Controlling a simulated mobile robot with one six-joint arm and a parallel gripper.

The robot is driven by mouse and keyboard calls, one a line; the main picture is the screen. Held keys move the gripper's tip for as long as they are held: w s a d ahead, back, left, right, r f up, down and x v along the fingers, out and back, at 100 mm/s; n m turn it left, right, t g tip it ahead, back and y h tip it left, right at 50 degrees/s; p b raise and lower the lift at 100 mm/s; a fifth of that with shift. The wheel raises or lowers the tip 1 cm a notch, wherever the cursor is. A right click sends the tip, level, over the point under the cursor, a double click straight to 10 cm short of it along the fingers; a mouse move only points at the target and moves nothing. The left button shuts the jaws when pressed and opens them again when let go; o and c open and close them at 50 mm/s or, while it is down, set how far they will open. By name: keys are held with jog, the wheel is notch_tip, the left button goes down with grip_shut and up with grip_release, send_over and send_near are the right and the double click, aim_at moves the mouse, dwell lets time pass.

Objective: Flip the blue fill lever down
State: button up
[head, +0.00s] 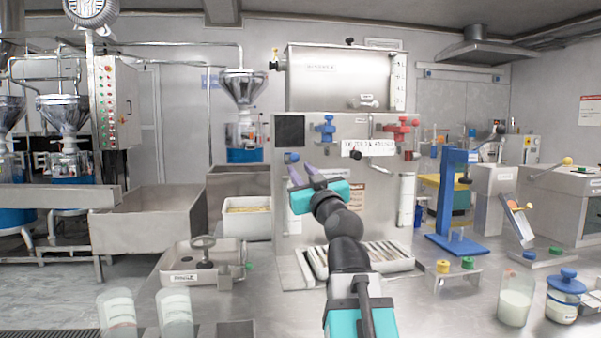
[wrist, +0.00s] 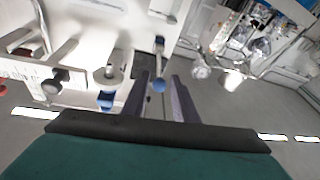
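A lever with a blue ball knob (head: 292,157) sits at the left edge of the machine's grey front panel (head: 347,127). In the wrist view the blue knob (wrist: 159,86) hangs on a short rod and appears between the two finger lines. A blue valve handle (head: 325,129) is higher on the same panel; it also shows in the wrist view (wrist: 106,100). My gripper (head: 302,170) points at the panel just below and right of the knob in the head view. Its purple fingers (wrist: 161,82) are apart with nothing clasped. Contact with the knob cannot be told.
A red valve (head: 402,129) is on the panel's right. A tray of dark strips (head: 368,258) lies below my arm. A blue stand (head: 455,200) and glass jars (head: 515,297) stand at the right. A metal tray with a press (head: 203,262) is at the left.

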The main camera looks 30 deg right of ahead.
jog(key=s+f+b, duration=0.1)
jog(key=b, duration=0.1)
jog(key=s+f+b, duration=0.2)
jog(key=shift+s+a, duration=0.3)
jog(key=shift+a, duration=0.05)
dwell(0.3)
jog(key=shift+s+f, duration=0.1)
jog(key=shift+f, duration=0.05)
jog(key=s+f+b, duration=0.1)
jog(key=b, duration=0.2)
jog(key=s+f+b, duration=0.1)
jog(key=s+b, duration=0.1)
jog(key=b, duration=0.1)
jog(key=shift+s+a+f, duration=0.2)
jog(key=shift+a+f, duration=0.1)
jog(key=shift+a, duration=0.1)
dwell(0.4)
jog(key=shift+b, duration=0.3)
dwell(0.3)
